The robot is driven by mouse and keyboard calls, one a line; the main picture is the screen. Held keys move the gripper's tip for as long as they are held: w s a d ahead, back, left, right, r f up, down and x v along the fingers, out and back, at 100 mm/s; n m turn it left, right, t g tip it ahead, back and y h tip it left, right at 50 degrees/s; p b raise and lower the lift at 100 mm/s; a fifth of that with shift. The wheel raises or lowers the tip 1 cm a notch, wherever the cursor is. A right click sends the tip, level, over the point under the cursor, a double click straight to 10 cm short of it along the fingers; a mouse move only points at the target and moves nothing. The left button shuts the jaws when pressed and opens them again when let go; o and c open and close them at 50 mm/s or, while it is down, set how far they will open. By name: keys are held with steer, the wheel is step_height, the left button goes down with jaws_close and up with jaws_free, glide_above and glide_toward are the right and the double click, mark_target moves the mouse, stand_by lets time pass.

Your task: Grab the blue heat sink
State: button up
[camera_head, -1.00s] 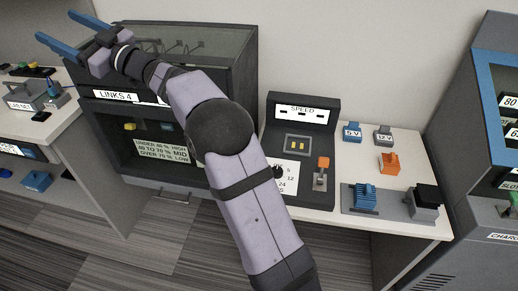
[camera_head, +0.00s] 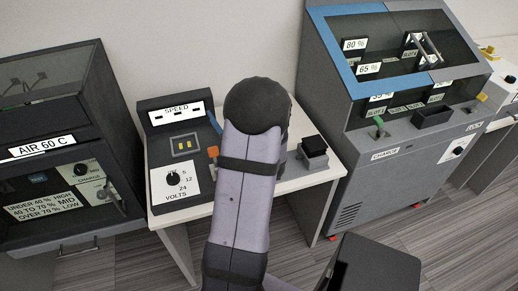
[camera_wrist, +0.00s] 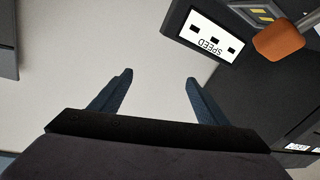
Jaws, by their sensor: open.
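The blue heat sink is not visible now in either view. In the head view my arm covers the middle of the white bench (camera_head: 186,213), where the heat sink stood in the earlier frame. My gripper (camera_wrist: 158,78) shows in the wrist view with its two blue fingers apart and nothing between them. It points at a pale surface, beside the dark SPEED panel. In the head view my gripper is mostly hidden behind my arm.
The SPEED panel (camera_head: 172,113) stands at the bench's left, with an orange-topped lever (camera_head: 213,151) beside it. A black block (camera_head: 314,147) stands at the right end. A CHARGE cabinet (camera_head: 400,150) rises right of the bench, a dark cabinet (camera_head: 60,150) left.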

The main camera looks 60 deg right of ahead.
steer(key=s+a+f, duration=0.1)
steer(key=s+f, duration=0.2)
steer(key=s+f+m+g+b, duration=0.1)
steer(key=s+f, duration=0.2)
steer(key=s+a+f+g, duration=0.1)
steer(key=s+f, duration=0.3)
steer(key=shift+a+m, duration=0.3)
steer(key=s+a+f+m+b, duration=0.1)
steer(key=s+f, duration=0.1)
steer(key=s+a+f+m+h, duration=0.1)
steer(key=s, duration=0.2)
steer(key=s+a+f+m+h+b, duration=0.1)
steer(key=s+f, duration=0.1)
steer(key=shift+s+a+f+b, duration=0.2)
steer(key=shift+a+f+b, duration=0.1)
steer(key=shift+s+a+f+m+h, duration=0.1)
steer(key=shift+s+a+m+h, duration=0.2)
steer(key=shift+s+m, duration=0.15)
steer(key=shift+p+x, duration=0.35)
steer(key=shift+x, duration=3.45)
steer(key=c, duration=1.3)
